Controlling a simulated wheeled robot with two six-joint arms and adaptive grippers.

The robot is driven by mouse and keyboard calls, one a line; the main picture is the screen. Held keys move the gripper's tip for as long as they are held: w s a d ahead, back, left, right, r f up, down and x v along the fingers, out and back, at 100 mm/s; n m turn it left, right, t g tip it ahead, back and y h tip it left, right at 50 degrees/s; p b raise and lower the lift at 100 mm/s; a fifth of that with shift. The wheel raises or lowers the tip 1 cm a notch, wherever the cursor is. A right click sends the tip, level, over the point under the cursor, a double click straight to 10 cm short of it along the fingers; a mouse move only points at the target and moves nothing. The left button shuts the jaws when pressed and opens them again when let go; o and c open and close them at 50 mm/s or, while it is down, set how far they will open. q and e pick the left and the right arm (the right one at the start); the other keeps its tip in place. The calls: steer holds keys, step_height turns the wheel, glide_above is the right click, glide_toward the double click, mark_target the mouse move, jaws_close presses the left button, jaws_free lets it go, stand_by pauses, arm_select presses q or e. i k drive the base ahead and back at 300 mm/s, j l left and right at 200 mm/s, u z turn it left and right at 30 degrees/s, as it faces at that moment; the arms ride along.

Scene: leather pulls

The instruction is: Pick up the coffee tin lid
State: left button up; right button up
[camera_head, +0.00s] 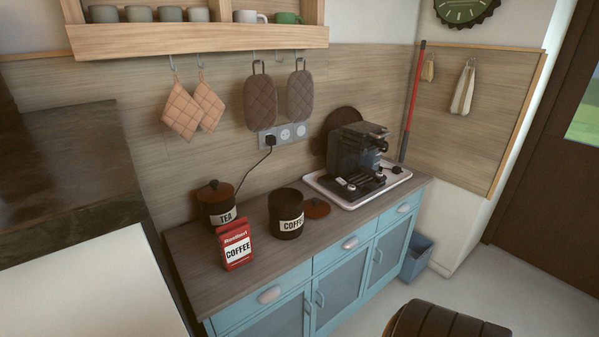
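The coffee tin (287,222) is a dark cylinder with a white COFFEE label, standing upright on the counter without a lid on it. A round brown lid (317,208) with a small dark knob lies on the counter just right of the tin. The tin partly overlaps the lid's left side in this view, and I cannot tell whether they touch. Neither of my grippers is in view.
A tea tin (221,210) with its lid on and a red coffee bag (237,248) stand to the left. A coffee machine (357,160) on a white tray (391,183) stands to the right. The counter's front strip (255,274) is clear. A dark ribbed object (445,322) shows at the bottom.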

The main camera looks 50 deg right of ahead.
mark_target(313, 208)
steer(key=z, duration=1.7)
